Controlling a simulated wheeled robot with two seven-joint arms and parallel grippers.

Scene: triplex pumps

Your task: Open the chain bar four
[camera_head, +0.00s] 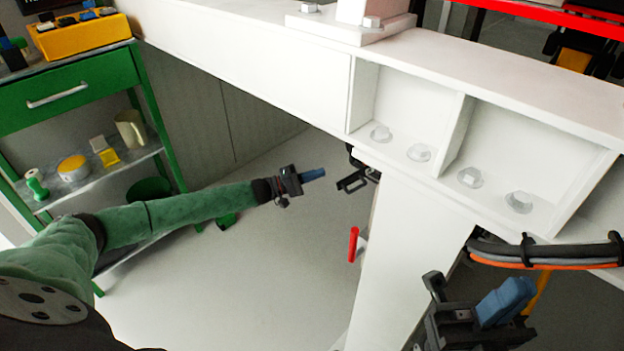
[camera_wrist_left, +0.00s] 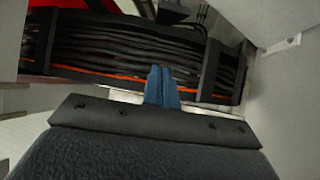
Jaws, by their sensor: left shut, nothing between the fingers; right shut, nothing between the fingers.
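In the left wrist view a bundle of black cables with an orange one (camera_wrist_left: 110,50) runs across, crossed by upright black bars, one at the right (camera_wrist_left: 208,72) and one at the left (camera_wrist_left: 40,40). I cannot tell which is chain bar four. My left gripper (camera_wrist_left: 162,72) is shut and empty, its blue fingers pointing at the cables. In the head view my left gripper (camera_head: 322,173) is left of a small black bracket (camera_head: 354,181), apart from it in the picture. My right gripper (camera_head: 520,290) is shut and empty at the lower right, below banded cables (camera_head: 570,252).
A white steel beam (camera_head: 250,55) with bolted pockets crosses above a white post (camera_head: 405,245). A red handle (camera_head: 353,244) sticks out beside the post. A green shelf cart (camera_head: 75,88) stands at the left. The grey floor (camera_head: 250,290) between is clear.

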